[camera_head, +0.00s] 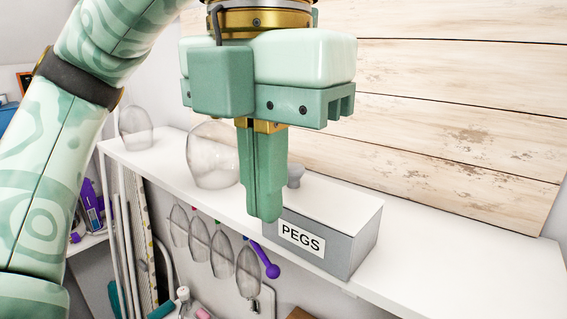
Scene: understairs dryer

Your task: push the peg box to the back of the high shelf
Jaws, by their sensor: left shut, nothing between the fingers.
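The peg box (352,246) is a grey box with a white lid, a small grey knob and a "PEGS" label on its front. It sits on the white high shelf (450,265), close to the front edge. My left gripper (265,218) points down with its fingers shut and empty. Its fingertips are at the left front corner of the box and hide part of it. I cannot tell whether they touch the box. My right gripper is not in view.
A clear glass dome (212,155) stands on the shelf left of the box, close behind my gripper. Another clear glass (136,128) is at the shelf's left end. A wood plank wall (450,110) backs the shelf. Several clear oval items hang below. The shelf is clear right of the box.

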